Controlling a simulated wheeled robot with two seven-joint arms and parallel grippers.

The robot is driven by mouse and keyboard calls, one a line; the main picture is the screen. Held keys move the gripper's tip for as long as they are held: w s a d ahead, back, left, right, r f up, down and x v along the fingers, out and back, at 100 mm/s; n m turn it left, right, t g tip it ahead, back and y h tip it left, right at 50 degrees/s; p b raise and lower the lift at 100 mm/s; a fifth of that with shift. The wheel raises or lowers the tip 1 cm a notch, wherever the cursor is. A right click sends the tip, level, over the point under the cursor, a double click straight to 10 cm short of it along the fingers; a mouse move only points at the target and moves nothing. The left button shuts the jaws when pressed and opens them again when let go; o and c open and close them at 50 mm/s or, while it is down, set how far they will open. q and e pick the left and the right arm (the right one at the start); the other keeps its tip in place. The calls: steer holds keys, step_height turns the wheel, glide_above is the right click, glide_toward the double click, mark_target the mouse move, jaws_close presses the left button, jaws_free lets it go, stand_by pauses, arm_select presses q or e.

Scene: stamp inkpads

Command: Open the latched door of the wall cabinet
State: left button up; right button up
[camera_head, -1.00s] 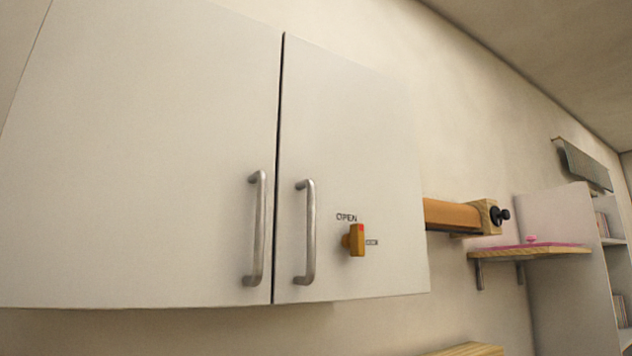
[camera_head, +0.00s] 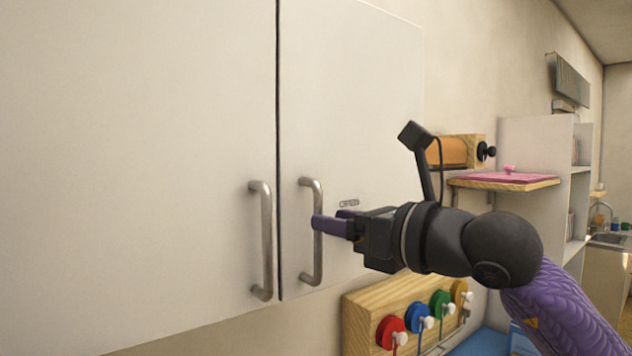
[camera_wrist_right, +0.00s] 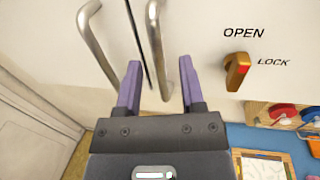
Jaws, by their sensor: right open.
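The white wall cabinet has a left door (camera_head: 140,150) and a right door (camera_head: 350,110), both shut, with a thin dark gap between them. Each has a vertical metal bar handle, the left one (camera_head: 265,240) and the right one (camera_head: 305,268). My right gripper (camera_head: 332,218) is open at the right door's handle. In the right wrist view the right handle (camera_wrist_right: 155,45) runs between the purple fingers (camera_wrist_right: 158,85); contact is unclear. The orange latch knob (camera_wrist_right: 236,74) sits right of it, its red mark on the side of the LOCK label. My gripper hides the knob in the head view.
Below the cabinet is a wooden rack (camera_head: 358,315) with several coloured reels. A wooden shelf with a pink top (camera_head: 505,180) and an orange roller (camera_head: 450,151) are on the wall at right, beyond my arm. The space before the left door is clear.

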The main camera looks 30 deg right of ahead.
mark_target(317, 273)
steer(key=p+x, duration=0.1)
steer(key=x, duration=0.2)
steer(key=shift+w+a, duration=0.2)
steer(key=shift+w, duration=0.1)
arm_select(q)
step_height(317, 273, up, 3)
steer(key=shift+a+f, duration=0.1)
steer(key=shift+f, duration=0.1)
arm_select(e)
jaws_close()
stand_by(0.8)
